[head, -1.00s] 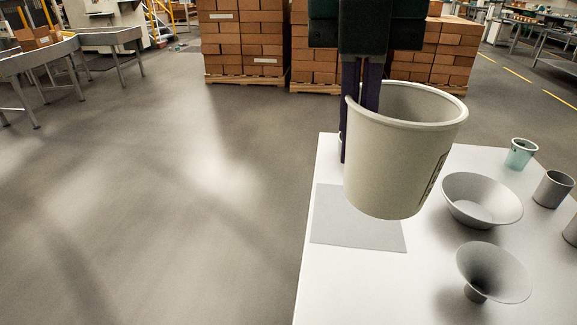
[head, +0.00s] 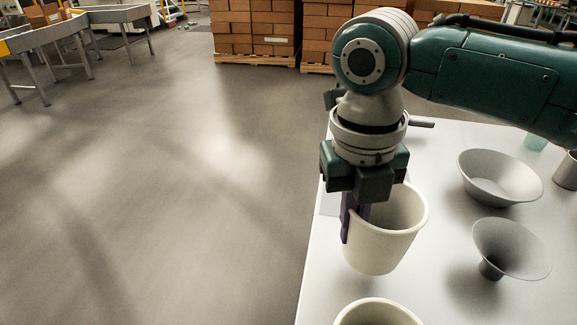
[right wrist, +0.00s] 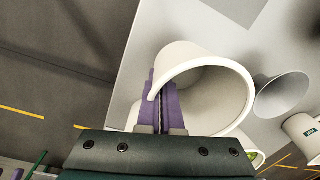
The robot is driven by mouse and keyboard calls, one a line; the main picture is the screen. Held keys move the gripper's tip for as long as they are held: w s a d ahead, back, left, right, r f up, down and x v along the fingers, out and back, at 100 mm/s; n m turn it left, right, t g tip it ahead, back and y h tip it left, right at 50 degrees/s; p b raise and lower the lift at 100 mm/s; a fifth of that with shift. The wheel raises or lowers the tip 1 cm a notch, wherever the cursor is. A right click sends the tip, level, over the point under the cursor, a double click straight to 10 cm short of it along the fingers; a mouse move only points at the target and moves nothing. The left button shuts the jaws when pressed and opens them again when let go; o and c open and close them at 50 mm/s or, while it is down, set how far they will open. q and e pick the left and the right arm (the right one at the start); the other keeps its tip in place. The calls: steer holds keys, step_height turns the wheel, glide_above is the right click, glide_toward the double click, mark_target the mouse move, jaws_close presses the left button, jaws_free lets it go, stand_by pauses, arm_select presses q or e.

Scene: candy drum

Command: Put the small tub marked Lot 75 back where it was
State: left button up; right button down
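A cream tub (head: 382,250) hangs from my right gripper (head: 348,226) in the head view, over the left part of the white table (head: 450,140). The purple fingers are shut on its left wall, near the rim. The tub (right wrist: 178,60) also shows in the right wrist view, its mouth open and the fingers (right wrist: 160,88) at its rim. No lot marking on it is readable. I cannot tell whether its base touches the table. A second pale tub (head: 376,312) is cut off at the bottom of the head view. My left gripper is not in view.
A grey bowl (head: 498,178), a flared grey funnel (head: 508,250) and a dark grey cup (head: 567,172) stand to the right. A mint cup (head: 536,141) is partly hidden by my arm. A grey mat is mostly hidden behind my gripper. Open floor lies left.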

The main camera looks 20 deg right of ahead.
mark_target(347, 250)
steer(key=shift+f+b, duration=0.45)
steer(key=shift+f, duration=1.8)
steer(key=shift+f, duration=0.2)
steer(key=c, duration=1.1)
jaws_free()
steer(key=shift+r, duration=0.55)
steer(key=r, duration=0.3)
steer(key=r+p, duration=0.1)
steer(key=r, duration=0.3)
steer(key=r+p, duration=0.1)
steer(key=r, duration=0.3)
steer(key=shift+w+a+r, duration=0.1)
steer(key=shift+a+r, duration=0.05)
steer(key=shift+a, duration=0.15)
